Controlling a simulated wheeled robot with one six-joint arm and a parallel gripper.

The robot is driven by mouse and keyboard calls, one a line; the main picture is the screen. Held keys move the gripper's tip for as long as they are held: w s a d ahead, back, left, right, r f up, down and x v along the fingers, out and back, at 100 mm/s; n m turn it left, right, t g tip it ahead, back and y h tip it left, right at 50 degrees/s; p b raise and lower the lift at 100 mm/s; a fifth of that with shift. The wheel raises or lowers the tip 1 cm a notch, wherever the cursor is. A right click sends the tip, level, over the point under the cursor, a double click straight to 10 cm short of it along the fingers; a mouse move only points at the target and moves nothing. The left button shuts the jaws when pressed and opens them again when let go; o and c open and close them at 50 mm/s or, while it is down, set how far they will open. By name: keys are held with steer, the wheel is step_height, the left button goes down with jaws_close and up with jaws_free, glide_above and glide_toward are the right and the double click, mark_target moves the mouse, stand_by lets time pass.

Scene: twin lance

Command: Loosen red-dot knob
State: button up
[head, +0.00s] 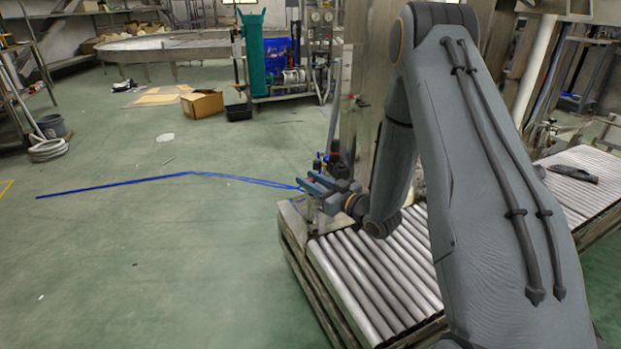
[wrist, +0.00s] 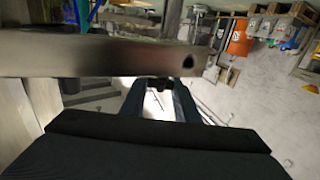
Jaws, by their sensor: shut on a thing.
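My gripper (head: 311,184) is at the left end of the roller conveyor in the head view, beside dark fittings at the foot of a metal column. In the wrist view its two dark fingers (wrist: 160,101) point away, closed around a small dark piece that I take for the knob (wrist: 160,83). That piece sits just under a metal bar (wrist: 95,56). I cannot make out a red dot on it, nor which way it is turned. In the head view the knob is too small and hidden to tell from the fittings.
The roller conveyor (head: 352,270) lies under my arm. The metal column (head: 362,85) stands close behind my gripper. A small red part (head: 317,161) shows by the dark fittings (head: 338,166). Thin blue lines (head: 150,181) cross the open green floor on the left.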

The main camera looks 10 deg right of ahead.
steer(key=n+g+y, duration=0.4)
steer(key=g+y, duration=0.1)
steer(key=shift+w+r+n+y, duration=0.1)
steer(key=shift+w+n+y, duration=0.05)
steer(key=shift+n+y, duration=0.2)
steer(key=shift+n+g, duration=0.25)
steer(key=shift+g, duration=0.05)
steer(key=shift+c, duration=0.2)
steer(key=shift+o, duration=0.2)
steer(key=o, duration=1)
steer(key=shift+a, duration=0.15)
steer(key=shift+o, duration=0.2)
steer(key=shift+d+p, duration=0.2)
steer(key=shift+p, duration=0.1)
steer(key=p+v, duration=0.1)
steer(key=v, duration=0.6)
steer(key=shift+s+d, duration=0.25)
steer(key=shift+d, duration=0.05)
